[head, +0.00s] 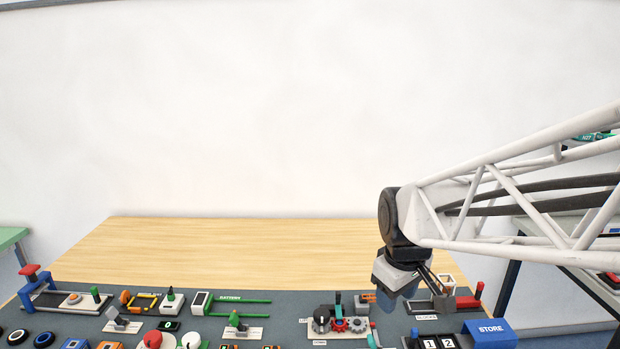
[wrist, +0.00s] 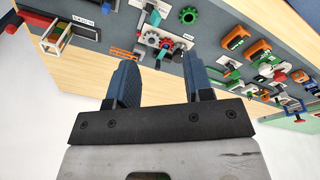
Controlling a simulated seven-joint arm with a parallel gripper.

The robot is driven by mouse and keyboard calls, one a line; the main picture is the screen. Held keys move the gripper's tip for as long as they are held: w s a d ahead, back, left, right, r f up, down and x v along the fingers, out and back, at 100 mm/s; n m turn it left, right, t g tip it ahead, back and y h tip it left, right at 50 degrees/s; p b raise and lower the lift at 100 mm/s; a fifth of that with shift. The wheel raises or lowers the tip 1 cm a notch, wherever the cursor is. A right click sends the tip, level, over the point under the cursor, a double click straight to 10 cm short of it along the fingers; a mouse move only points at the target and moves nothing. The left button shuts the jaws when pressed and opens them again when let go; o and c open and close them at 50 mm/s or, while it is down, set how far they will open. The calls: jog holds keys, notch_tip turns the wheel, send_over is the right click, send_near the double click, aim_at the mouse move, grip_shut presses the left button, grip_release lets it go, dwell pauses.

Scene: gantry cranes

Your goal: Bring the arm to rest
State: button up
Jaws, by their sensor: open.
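My gripper (head: 425,287) hangs at the end of my white lattice arm, over the back right part of the grey panel (head: 285,300) on the wooden table. In the wrist view, the two dark blue fingers of my gripper (wrist: 160,68) stand apart with nothing between them. The gripper is tilted, and its gap to the panel is hard to judge. Beyond the fingertips lies a gear unit (head: 338,324) with red and grey gears, which also shows in the wrist view (wrist: 155,40).
A blue STORE box (head: 489,333) stands at the front right, and a lever unit with a red handle (head: 478,291) is close right of my gripper. Several switches and knobs fill the panel's left. The bare wood (head: 240,245) behind the panel is clear.

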jog(key=s+d+m+t, duration=0.1)
jog(key=s+m, duration=0.6)
jog(key=s, duration=0.8)
jog(key=shift+s+d, duration=0.3)
jog(key=shift+d, duration=0.5)
